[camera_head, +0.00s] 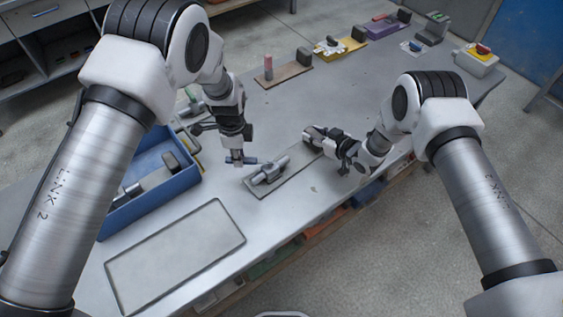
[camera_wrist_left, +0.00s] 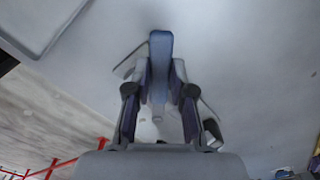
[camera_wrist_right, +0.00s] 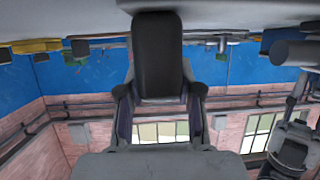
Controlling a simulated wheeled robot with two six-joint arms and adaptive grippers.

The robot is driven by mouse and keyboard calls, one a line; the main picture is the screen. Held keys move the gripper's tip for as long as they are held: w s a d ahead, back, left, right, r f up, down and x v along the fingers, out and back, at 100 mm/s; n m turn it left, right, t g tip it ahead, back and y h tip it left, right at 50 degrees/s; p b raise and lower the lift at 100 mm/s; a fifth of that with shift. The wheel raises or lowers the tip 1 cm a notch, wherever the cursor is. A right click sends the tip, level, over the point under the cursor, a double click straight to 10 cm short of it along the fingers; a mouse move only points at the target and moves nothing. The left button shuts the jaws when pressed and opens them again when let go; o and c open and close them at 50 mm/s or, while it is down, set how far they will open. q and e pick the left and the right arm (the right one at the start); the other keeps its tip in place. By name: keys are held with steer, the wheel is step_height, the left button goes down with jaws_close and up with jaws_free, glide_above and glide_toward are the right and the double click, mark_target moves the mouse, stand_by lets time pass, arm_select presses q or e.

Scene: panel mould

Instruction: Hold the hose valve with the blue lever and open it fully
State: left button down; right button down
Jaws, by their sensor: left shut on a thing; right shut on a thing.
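A grey hose valve (camera_head: 268,172) lies on a narrow grey board (camera_head: 290,176) near the front of the bench. My left gripper (camera_head: 240,157) points down just left of the valve. In the left wrist view it is shut on the blue lever (camera_wrist_left: 160,50), which lies between its fingers. My right gripper (camera_head: 332,142) is at the board's far right end. It is shut on a black block (camera_wrist_right: 157,55), which fills its fingers in the right wrist view. How the lever joins the valve, and its exact angle, are hard to tell.
A blue bin (camera_head: 150,190) with dark parts stands left of the board. A rectangular outlined mat (camera_head: 175,255) lies at the front left. Another valve (camera_head: 190,108) with a green lever lies behind my left gripper. Boards with blocks stand further back.

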arm_select(q)
steer(key=shift+s+d+n, duration=0.2)
steer(key=shift+s+n, duration=0.6)
steer(key=shift+n, duration=0.35)
steer(key=shift+s+d+n, duration=0.25)
steer(key=shift+s+n, duration=0.6)
steer(key=shift+n, duration=0.25)
steer(key=shift+s+d+n, duration=0.2)
steer(key=shift+s+n, duration=0.6)
steer(key=shift+n, duration=0.35)
steer(key=c, duration=1)
jaws_free()
